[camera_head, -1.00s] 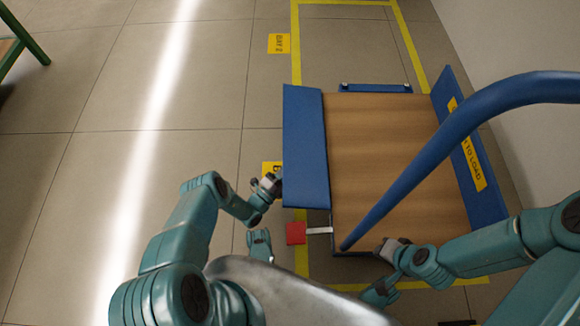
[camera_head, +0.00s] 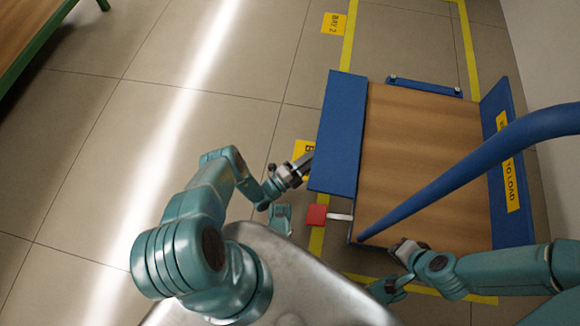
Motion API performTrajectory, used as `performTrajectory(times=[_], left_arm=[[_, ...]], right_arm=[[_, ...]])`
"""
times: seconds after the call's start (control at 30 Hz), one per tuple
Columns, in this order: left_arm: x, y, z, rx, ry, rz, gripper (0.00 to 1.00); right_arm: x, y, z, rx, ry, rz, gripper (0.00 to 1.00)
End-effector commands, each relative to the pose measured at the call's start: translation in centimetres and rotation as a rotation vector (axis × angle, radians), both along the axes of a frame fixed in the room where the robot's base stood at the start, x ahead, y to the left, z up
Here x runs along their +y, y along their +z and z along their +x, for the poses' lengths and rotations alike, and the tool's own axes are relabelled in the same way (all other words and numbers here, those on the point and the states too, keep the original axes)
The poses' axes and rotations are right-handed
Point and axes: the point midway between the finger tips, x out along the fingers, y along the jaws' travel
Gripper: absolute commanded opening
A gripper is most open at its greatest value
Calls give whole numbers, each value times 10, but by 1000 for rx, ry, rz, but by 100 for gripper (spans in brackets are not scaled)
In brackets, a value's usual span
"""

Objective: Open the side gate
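A cart with a wooden deck (camera_head: 420,160) stands right of centre. Its left side gate, a plain blue panel (camera_head: 340,130), runs along the deck's left edge; I cannot tell its exact tilt. A red tab (camera_head: 316,215) on a pale metal lever (camera_head: 340,217) sticks out below the gate's near end. My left gripper (camera_head: 304,164) is beside the gate's outer edge near that end; I cannot tell whether it touches or how far its fingers are apart. My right gripper (camera_head: 398,249) is at the deck's near edge, by the handle's lower end, its fingers unclear.
A blue tubular handle (camera_head: 470,172) slants over the deck. A lettered blue panel (camera_head: 511,170) stands on the right, near a pale wall. A low blue panel (camera_head: 425,88) is at the far end. Yellow floor lines surround the cart. Floor left is clear; a green-edged table (camera_head: 35,60) is upper left.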

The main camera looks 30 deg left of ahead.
Motion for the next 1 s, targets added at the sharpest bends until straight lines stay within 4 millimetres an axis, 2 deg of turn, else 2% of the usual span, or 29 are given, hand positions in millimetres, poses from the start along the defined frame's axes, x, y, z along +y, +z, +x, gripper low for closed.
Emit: performTrajectory(times=[0.03, 0.2, 0.4, 0.6, 0.87, 1.0], left_arm=[[7, -3, -14, 5, 8, -1, 36], [21, -15, -54, 6, 6, -2, 36], [32, -24, -85, 4, 3, 1, 36], [36, -27, -96, 4, 1, 0, 36], [35, -27, -96, 4, 0, 1, 38], [35, -27, -96, -26, 20, 81, 38]], right_arm=[[0, 3, -1, 4, 0, 1, 0], [1, 5, -4, 14, 2, 3, 0], [1, 5, -5, 16, 2, 3, 0], [1, 5, -4, 15, 2, 2, 0], [1, 5, -4, 15, 2, 2, 0], [1, 5, -4, 15, 2, 2, 0]])
